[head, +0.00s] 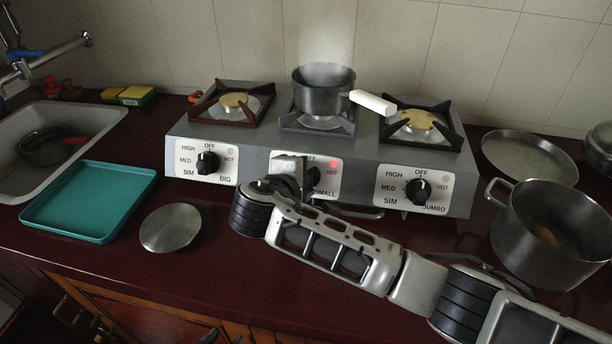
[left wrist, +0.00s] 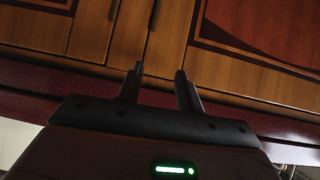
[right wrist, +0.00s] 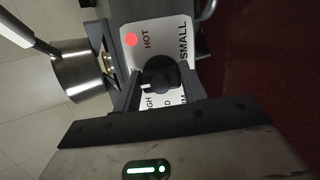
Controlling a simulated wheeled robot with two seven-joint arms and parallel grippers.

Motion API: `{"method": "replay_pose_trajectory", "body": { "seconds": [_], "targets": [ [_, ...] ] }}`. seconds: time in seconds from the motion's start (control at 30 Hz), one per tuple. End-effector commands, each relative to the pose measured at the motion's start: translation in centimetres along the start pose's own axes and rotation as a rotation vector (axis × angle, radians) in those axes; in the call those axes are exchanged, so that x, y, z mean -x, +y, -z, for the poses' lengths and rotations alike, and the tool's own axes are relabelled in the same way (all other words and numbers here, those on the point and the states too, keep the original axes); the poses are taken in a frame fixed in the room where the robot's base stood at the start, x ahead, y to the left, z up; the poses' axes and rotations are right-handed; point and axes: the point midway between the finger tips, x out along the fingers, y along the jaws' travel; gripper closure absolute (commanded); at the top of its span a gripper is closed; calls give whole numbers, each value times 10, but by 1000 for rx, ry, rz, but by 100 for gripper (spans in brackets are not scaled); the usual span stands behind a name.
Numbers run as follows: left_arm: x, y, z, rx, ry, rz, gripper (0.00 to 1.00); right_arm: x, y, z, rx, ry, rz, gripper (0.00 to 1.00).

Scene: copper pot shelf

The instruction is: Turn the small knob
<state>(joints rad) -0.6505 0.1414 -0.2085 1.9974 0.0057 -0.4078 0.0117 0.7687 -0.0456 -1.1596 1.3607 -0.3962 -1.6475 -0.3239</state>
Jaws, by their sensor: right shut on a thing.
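The small knob (right wrist: 157,72) is black and sits on the white SMALL panel (head: 327,181) of the grey stove, mostly hidden by my arm in the head view. A red HOT light (head: 333,164) glows on that panel. My right gripper (right wrist: 158,88) is at the knob, shut on it, as the right wrist view shows. My left gripper (left wrist: 158,82) is open and empty in the left wrist view, facing wooden cabinet fronts. A saucepan (head: 322,94) with a white handle stands on the middle burner, with steam above it.
The big knob (head: 208,162) and the jumbo knob (head: 418,191) flank the middle panel. A teal tray (head: 88,204) and a round metal lid (head: 171,228) lie on the left counter. A large pot (head: 545,240) and a shallow pan (head: 530,158) stand right.

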Motion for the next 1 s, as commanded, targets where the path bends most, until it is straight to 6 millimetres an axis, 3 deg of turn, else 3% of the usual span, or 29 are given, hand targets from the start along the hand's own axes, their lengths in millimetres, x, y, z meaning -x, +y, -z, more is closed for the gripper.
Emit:
{"method": "replay_pose_trajectory", "body": {
  "seconds": [0.77,0.8,0.83,1.0],
  "targets": [
    [2,0,-3,2,-8,2,64,0,-1,0,-99,-1,21,81],
    [2,0,-3,2,-8,2,64,0,-1,0,-99,-1,22,47],
    [2,0,-3,2,-8,2,64,0,-1,0,-99,-1,21,39],
    [2,0,-2,2,-7,2,64,0,-1,0,-98,0,20,36]
  ]
}}
